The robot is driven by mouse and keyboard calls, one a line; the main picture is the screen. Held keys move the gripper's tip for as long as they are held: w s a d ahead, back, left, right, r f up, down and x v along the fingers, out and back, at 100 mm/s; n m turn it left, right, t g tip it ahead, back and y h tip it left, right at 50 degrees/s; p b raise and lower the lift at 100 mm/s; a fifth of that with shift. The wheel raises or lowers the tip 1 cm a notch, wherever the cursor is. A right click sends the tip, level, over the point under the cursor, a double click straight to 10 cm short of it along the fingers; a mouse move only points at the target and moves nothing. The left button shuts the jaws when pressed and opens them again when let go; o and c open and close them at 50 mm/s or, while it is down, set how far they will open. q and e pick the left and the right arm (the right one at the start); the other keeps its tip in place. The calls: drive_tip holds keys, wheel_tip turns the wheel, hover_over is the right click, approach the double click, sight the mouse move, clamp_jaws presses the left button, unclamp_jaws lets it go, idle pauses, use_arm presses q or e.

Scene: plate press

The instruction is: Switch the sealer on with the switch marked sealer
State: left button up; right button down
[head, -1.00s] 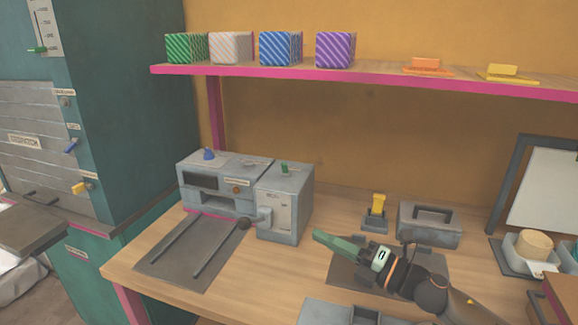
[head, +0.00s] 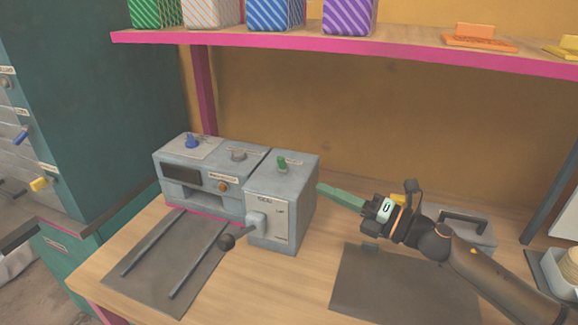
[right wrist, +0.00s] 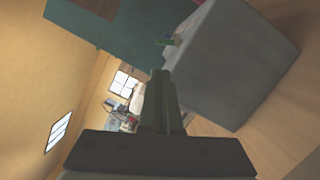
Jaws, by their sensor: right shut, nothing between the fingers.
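The grey machine (head: 205,187) stands on the bench with a grey block (head: 283,200) at its right end. A green switch (head: 282,162) sits on top of that block, and a blue switch (head: 192,142) on top at the left. A grey knob (head: 238,155) lies between them. Their labels are too small to read. My right gripper (head: 321,188) is shut and empty, its green fingers pointing left, close to the block's right side. My left gripper is out of view.
Two rails lie on a dark plate (head: 150,265) before the machine. A pink-edged shelf (head: 400,47) with striped boxes hangs above. A dark mat (head: 390,285) lies below my right arm.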

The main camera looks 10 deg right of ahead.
sight(289, 182)
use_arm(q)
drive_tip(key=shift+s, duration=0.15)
use_arm(e)
drive_tip(key=shift+a+r, duration=0.1)
drive_tip(key=p+x, duration=0.2)
drive_tip(key=x, duration=0.6)
drive_tip(key=shift+w+a+r, duration=0.1)
drive_tip(key=shift+w+a, duration=0.05)
drive_tip(key=shift+w, duration=0.05)
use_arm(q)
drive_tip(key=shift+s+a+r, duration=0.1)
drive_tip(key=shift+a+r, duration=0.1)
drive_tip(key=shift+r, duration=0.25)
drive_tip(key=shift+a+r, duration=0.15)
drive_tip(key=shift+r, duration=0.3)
use_arm(e)
drive_tip(key=shift+w+a, duration=0.5)
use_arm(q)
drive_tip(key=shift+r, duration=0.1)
use_arm(e)
drive_tip(key=shift+d, duration=0.15)
